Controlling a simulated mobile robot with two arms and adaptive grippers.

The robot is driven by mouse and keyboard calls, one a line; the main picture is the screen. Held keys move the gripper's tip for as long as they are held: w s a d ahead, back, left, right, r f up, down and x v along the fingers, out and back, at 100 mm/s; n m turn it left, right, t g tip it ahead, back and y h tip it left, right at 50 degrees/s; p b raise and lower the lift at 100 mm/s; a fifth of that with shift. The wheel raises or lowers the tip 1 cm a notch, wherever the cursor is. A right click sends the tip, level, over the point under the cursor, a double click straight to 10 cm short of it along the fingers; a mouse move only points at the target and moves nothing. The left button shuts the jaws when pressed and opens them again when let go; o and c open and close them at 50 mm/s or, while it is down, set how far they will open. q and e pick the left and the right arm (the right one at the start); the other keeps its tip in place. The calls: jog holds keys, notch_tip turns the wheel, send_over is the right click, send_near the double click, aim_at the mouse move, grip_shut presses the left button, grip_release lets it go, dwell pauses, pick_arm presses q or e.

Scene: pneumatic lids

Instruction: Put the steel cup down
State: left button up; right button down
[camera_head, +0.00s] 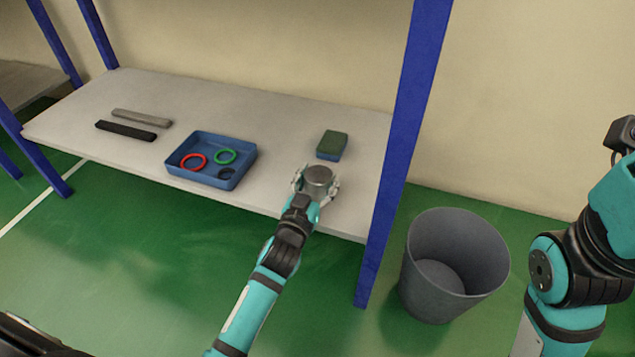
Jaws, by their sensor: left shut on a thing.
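The steel cup (319,177) is a small grey cylinder with a flat-looking round top, near the front right of the shelf. My left gripper (317,188) is shut on it, with a finger on each side. The cup looks upright. Its underside is hidden, so I cannot tell whether it touches the shelf (262,108). My right gripper does not show; only part of my right arm is at the right edge.
A green and blue block (332,144) lies just behind the cup. A blue tray (248,164) with red, green and dark rings sits to the left. Two bars, grey (142,118) and black (125,131), lie farther left. A blue post (403,140) and grey bin (408,275) are right.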

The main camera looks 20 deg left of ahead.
pick_arm(q)
jog(key=shift+r, duration=0.1)
jog(key=o, duration=1.2)
